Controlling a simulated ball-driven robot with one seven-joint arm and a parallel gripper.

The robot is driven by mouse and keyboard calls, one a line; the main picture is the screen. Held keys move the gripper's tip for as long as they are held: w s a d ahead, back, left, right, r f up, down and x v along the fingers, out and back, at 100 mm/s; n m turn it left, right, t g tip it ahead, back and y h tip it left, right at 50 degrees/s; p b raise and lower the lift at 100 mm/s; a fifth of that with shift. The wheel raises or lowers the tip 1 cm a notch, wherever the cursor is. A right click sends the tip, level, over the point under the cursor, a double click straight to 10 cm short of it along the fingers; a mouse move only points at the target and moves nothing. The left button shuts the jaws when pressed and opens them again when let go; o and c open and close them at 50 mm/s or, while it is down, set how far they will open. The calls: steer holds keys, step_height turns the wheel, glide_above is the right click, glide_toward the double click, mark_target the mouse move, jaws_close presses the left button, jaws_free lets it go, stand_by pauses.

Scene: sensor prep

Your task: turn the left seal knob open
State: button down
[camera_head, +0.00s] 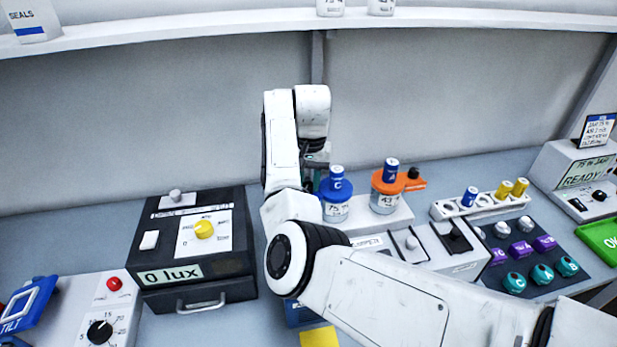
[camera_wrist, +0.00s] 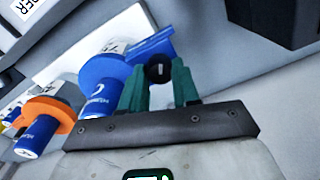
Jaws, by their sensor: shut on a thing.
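The left jar has a blue seal collar (camera_head: 334,189) with a blue cylinder (camera_head: 337,173) on top, and stands on a white stand. In the wrist view the blue collar (camera_wrist: 104,68) has a flat blue arm (camera_wrist: 150,46) reaching right. A black knob (camera_wrist: 158,71) sits by that arm, between the green fingers of my gripper (camera_wrist: 161,76), which is shut on it. In the head view my arm hides most of the gripper and the knob. The right jar has an orange collar (camera_head: 390,184) with its black-ended orange arm (camera_head: 413,173) pointing right.
A black box reading 0 lux (camera_head: 172,273) stands left of my arm. A white rack (camera_head: 447,212) with cylinders and a dark panel of knobs (camera_head: 548,281) lie to the right. A grey wall rises close behind the jars.

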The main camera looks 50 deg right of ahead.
steer(key=shift+m, duration=1.6)
steer(key=shift+r, duration=0.1)
steer(key=c, duration=0.8)
jaws_free()
step_height(320, 180, up, 11)
steer(key=shift+s+f, duration=0.15)
steer(key=shift+f, duration=0.1)
